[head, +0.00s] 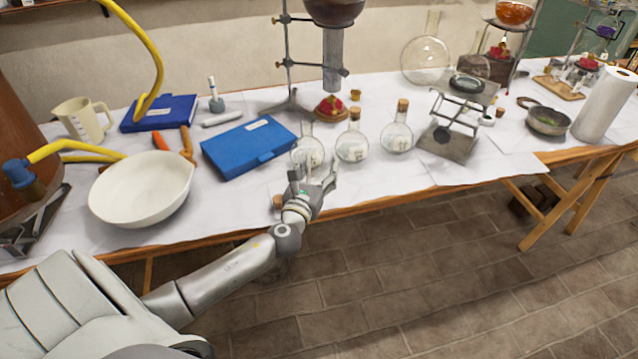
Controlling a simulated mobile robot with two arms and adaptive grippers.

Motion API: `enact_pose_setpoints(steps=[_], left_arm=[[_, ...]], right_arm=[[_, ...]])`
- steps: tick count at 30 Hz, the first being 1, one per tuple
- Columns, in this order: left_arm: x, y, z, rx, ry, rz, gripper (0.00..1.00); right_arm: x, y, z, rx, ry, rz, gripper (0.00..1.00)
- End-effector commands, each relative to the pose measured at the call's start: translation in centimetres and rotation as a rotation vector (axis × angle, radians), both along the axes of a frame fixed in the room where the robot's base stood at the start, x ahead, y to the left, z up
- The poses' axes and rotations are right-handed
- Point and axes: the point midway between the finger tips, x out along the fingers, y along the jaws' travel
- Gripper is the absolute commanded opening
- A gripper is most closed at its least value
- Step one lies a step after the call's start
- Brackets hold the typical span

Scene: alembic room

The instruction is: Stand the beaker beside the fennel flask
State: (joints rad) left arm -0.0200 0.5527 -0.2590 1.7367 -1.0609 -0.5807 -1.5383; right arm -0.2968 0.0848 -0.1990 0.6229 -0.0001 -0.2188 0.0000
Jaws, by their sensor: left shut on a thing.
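My left gripper (313,177) is at the front edge of the table, its fingers closed around the lower part of a clear glass vessel (307,151). The fingers hide part of this vessel, and I cannot tell for sure whether it is the beaker or a round flask. Just right of it stands a round flask (352,148) with a cork and a pale label. A similar corked flask (397,138) stands further right. The labels are too small to read, so I cannot tell which is the fennel flask. My right gripper is not in view.
A blue case (248,147) and a white bowl (143,190) lie to the left. A cork (278,201) is by the gripper at the table edge. A metal lab jack (450,138) stands right of the flasks. A retort stand (287,55) rises behind.

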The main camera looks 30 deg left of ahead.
Motion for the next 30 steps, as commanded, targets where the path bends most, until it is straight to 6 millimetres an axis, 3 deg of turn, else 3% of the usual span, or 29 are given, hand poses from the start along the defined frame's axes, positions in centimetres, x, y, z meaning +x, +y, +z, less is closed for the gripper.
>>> enact_pose_setpoints(steps=[9,15,27,28,30], left_arm=[[1.6,0.9,-2.4,0.001,0.000,0.001,0.35],[1.5,0.9,-5.1,0.001,0.000,0.000,0.35],[1.5,0.9,-5.5,0.001,-0.001,0.000,0.35],[1.5,0.9,-5.4,0.001,0.000,0.000,0.64],[1.5,0.9,-5.4,0.001,0.000,0.000,0.72]], right_arm=[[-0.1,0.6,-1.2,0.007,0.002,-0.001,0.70],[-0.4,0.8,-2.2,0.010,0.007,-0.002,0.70],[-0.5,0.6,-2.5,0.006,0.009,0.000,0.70],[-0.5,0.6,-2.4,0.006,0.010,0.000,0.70],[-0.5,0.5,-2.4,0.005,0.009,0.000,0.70]])
